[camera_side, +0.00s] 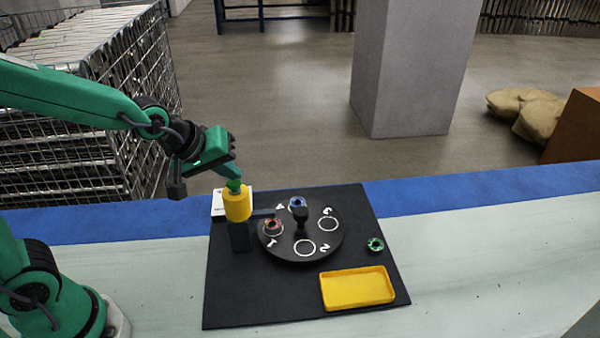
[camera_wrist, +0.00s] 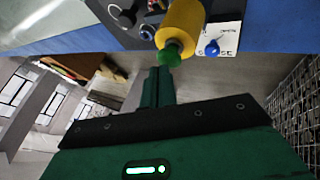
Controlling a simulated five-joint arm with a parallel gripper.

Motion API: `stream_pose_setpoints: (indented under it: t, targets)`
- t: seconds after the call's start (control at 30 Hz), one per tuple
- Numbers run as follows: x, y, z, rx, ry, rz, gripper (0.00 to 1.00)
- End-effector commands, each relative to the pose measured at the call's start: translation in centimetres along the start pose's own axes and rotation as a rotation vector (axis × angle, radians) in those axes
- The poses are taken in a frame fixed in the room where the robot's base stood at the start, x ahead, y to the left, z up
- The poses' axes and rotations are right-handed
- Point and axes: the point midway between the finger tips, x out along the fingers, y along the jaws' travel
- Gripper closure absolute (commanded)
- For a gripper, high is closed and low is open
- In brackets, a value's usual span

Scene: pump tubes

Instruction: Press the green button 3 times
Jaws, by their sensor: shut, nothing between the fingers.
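The green button (camera_wrist: 170,55) is a small green cap on the end of a yellow cylinder (camera_wrist: 182,28) in the wrist view. In the side view the yellow cylinder (camera_side: 237,206) stands upright on a dark blue post, with the green button (camera_side: 233,186) on top. My gripper (camera_side: 232,176) is shut and empty, its fingertips right above the button. In the wrist view my gripper's green fingers (camera_wrist: 158,70) point at the button, with their tips at its edge. I cannot tell whether they touch it.
A black turntable (camera_side: 285,250) with numbered white circles stands right of the post, holding a reddish ring (camera_side: 272,227) and a blue ring (camera_side: 298,203). A green ring (camera_side: 375,245) and a yellow tray (camera_side: 387,298) lie farther right. A white box with a blue knob (camera_wrist: 212,47) is beside the cylinder.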

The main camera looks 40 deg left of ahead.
Motion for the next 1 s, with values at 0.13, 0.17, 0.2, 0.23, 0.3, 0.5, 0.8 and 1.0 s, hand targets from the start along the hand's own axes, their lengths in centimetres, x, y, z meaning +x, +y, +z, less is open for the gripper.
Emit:
stream_pose_setpoints:
  t: [0.13, 0.17, 0.2, 0.23, 0.3, 0.5, 0.8, 1.0]
  targets:
    - [0.06, -0.04, 0.02, 0.000, 0.000, 0.000, 1.00]
    - [0.10, -0.07, 0.04, 0.000, 0.000, 0.000, 1.00]
    - [0.16, -0.11, 0.07, 0.000, 0.000, -0.001, 1.00]
    - [0.22, -0.15, 0.09, 0.000, 0.000, -0.001, 1.00]
    - [0.37, -0.27, 0.16, 0.000, 0.000, -0.002, 1.00]
    - [0.72, -0.52, 0.31, 0.000, 0.000, -0.003, 1.00]
    - [0.74, -0.54, 0.31, 0.000, 0.001, -0.003, 1.00]
    - [0.80, -0.57, 0.35, 0.000, 0.000, -0.003, 1.00]
